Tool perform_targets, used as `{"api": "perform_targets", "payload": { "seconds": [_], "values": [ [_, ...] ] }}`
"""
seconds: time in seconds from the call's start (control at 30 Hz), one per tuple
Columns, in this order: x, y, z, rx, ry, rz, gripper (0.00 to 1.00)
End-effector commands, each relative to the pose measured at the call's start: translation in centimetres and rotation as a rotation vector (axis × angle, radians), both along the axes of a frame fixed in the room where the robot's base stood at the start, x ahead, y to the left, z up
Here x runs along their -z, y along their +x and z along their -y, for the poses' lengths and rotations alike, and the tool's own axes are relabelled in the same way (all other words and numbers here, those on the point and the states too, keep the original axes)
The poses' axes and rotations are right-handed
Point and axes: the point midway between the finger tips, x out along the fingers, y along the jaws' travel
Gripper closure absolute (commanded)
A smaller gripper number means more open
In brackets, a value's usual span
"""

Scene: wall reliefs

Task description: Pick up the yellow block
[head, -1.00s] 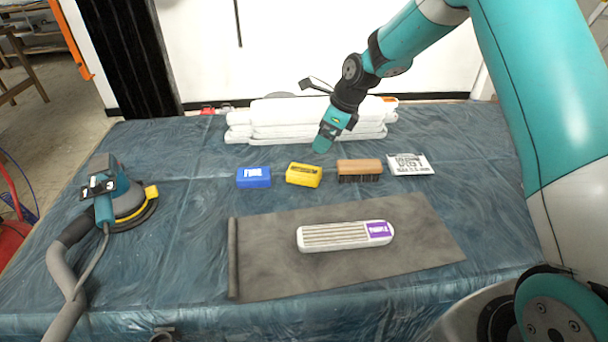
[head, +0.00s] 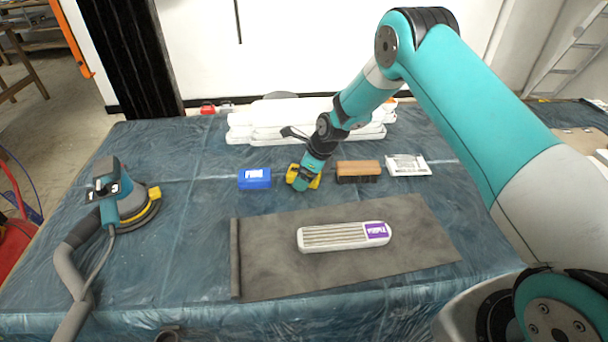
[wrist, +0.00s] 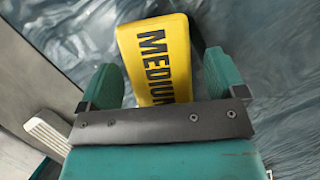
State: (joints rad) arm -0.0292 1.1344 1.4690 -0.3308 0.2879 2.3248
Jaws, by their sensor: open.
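The yellow block (head: 314,181) lies on the covered table between a blue block and a wooden brush, partly hidden behind my gripper in the head view. My gripper (head: 301,184) is down at the block, its tip in front of it. In the wrist view the yellow block (wrist: 157,60) shows the dark word "MEDIUM". My gripper's two teal fingers (wrist: 164,85) are open, one on each side of the block's near end. I cannot tell whether they touch it.
A blue block (head: 254,179) lies left of it, a wooden brush (head: 358,171) and a white packet (head: 408,165) right. A grey mat (head: 270,270) with a white sanding block (head: 343,236) lies in front. A sander (head: 125,205) stands left; white rolls (head: 275,112) lie behind.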

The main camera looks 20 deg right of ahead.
Motion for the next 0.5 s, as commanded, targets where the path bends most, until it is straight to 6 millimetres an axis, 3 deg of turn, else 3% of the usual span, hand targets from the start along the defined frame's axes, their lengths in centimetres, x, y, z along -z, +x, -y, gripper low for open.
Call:
{"api": "perform_targets", "payload": {
  "seconds": [0.17,0.4,0.5],
  "values": [
    [-0.01,0.03,-0.01,0.000,0.000,0.001,0.11],
    [-0.04,0.03,0.00,-0.001,0.001,0.001,0.66],
    [-0.07,0.04,-0.01,-0.001,0.000,0.002,0.70]
  ]
}}
